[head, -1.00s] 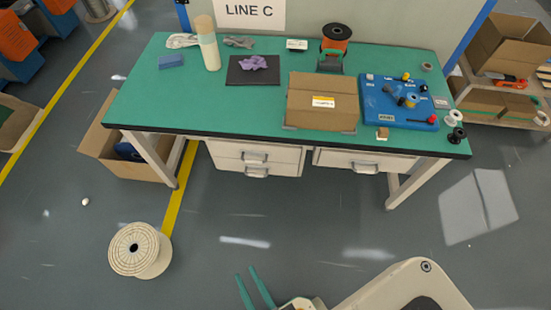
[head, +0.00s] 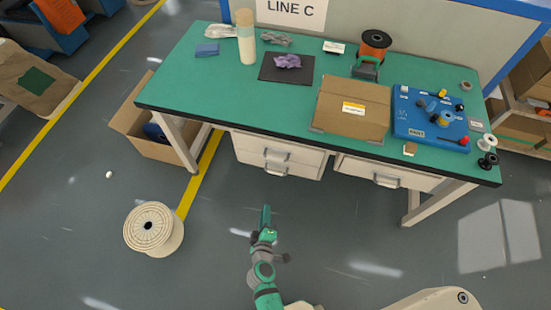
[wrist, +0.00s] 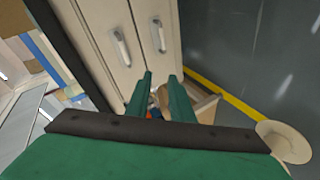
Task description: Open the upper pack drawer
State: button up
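The pack drawers are two cream drawers stacked under the left part of the bench. The upper drawer (head: 250,145) has a grey bar handle (head: 277,155) and looks shut. The lower drawer (head: 250,160) is right below it and also looks shut. In the wrist view the upper handle (wrist: 121,48) lies nearer the dark bench edge, and the lower handle (wrist: 158,35) is to its right. My gripper (head: 266,212) is in front of the drawers, apart from both handles. The wrist view shows its two green fingers (wrist: 160,76) spread with nothing held.
Another drawer (head: 355,169) sits further right under the green bench (head: 215,85). A cardboard box (head: 132,120) stands at the bench's left leg. A cable spool (head: 153,228) is on the floor to the left. Floor between my arm and the drawers looks clear.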

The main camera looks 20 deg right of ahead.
aim_at(275, 158)
jog(key=w+d+h, duration=0.1)
jog(key=w+d, duration=0.3)
jog(key=w, duration=0.3)
jog(key=w+d+n+h, duration=0.1)
jog(key=w+d, duration=0.3)
jog(key=w, duration=0.4)
jog(key=w+d+n+h, duration=0.1)
jog(key=w+d+h, duration=0.1)
jog(key=w+d, duration=0.2)
jog(key=shift+w+f, duration=0.15)
jog(key=shift+w, duration=0.75)
jog(key=shift+w+f, duration=0.1)
jog(key=shift+w, duration=0.75)
grip_shut()
